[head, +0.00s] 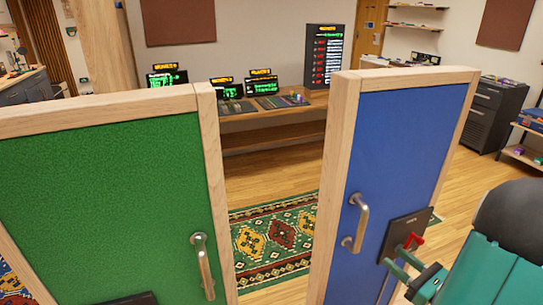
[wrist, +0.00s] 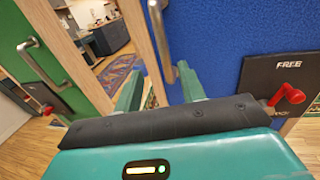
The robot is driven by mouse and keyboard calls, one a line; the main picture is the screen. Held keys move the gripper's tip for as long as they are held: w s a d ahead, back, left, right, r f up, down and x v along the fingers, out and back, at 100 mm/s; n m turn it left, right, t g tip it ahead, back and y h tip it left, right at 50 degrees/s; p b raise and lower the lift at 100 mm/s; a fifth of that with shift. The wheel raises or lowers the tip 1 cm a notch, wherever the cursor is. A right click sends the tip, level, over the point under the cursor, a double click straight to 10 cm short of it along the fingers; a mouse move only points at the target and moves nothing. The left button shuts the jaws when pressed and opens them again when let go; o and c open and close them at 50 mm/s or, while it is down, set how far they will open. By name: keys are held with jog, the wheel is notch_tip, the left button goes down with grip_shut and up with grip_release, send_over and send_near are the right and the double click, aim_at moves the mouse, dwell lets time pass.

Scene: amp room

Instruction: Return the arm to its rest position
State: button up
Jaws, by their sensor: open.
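My gripper (head: 402,262) shows at the lower right of the head view, in front of the lower part of the blue panel (head: 405,150). Its two teal fingers are apart, with nothing seen between them. In the wrist view my gripper (wrist: 160,86) points towards the gap and the blue panel's wood edge. A black plate (head: 408,228) with a red lever (head: 413,241) is on the blue panel, close to the fingers. In the wrist view this plate reads FREE, and its red lever (wrist: 288,95) is right of the gripper. I cannot tell whether the fingers touch the panel.
A green panel (head: 110,200) with a metal handle (head: 203,262) stands left. A gap separates it from the blue panel, which has its own handle (head: 355,222). Behind lie a patterned rug (head: 275,240) and a desk (head: 270,105) with screens. A dark cabinet (head: 497,112) stands right.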

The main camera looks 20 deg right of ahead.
jog(key=w+a+r+n+g+y, duration=0.1)
jog(key=a+r+n+g+y, duration=0.15)
jog(key=a+n+g, duration=0.6)
jog(key=a+r+n+g+y, duration=0.3)
jog(key=a+n, duration=0.6)
jog(key=a, duration=0.7)
jog(key=s+a+r+n+h, duration=0.4)
jog(key=n+h, duration=0.5)
jog(key=n, duration=0.7)
notch_tip(320, 180, up, 2)
jog(key=shift+a+r, duration=0.15)
jog(key=shift+a, duration=0.75)
